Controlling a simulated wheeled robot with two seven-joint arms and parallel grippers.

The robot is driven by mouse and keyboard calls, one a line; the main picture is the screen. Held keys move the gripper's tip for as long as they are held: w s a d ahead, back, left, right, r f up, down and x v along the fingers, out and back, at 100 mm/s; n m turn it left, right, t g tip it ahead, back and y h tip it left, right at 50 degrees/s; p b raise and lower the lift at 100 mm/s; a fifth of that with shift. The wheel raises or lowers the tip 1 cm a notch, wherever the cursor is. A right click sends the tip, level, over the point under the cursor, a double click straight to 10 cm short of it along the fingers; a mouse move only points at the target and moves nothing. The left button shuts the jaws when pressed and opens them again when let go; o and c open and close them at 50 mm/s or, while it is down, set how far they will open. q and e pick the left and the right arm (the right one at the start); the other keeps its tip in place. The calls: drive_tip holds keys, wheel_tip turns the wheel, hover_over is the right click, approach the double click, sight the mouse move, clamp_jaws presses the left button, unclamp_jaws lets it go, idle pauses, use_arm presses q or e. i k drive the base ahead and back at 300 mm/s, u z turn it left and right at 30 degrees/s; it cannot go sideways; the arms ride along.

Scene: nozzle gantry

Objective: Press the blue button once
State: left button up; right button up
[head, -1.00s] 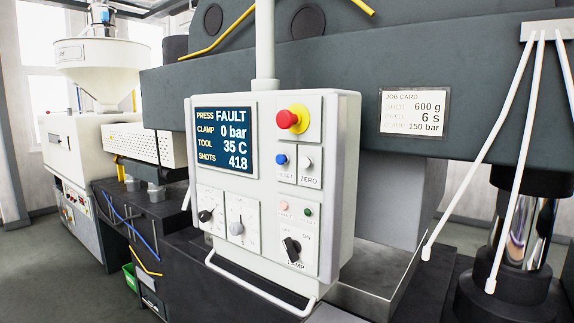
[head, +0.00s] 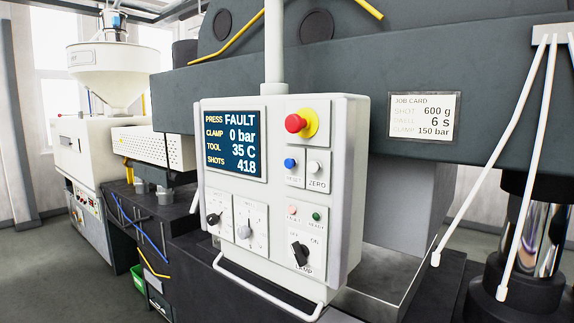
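The blue button (head: 290,163) is on the front of a white control panel (head: 338,200), in the head view. It sits above a label that reads RESET. A white button (head: 315,168) marked ZERO is just to its right. A red mushroom button (head: 296,123) on a yellow base is above it. The screen (head: 235,144) reads PRESS FAULT, CLAMP 0 bar, TOOL 35 C, SHOTS 418. Neither of my grippers shows in the head view.
The panel hangs from a white post (head: 275,60) and has a white handle bar (head: 265,293) along its bottom. A job card (head: 424,117) is on the dark machine beam to the right. White cables (head: 490,160) hang at the far right. Grey floor shows at the left.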

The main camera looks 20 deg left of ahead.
sight(289, 163)
drive_tip(key=u, duration=1.5)
drive_tip(key=k, duration=0.6)
drive_tip(key=z, duration=1.4)
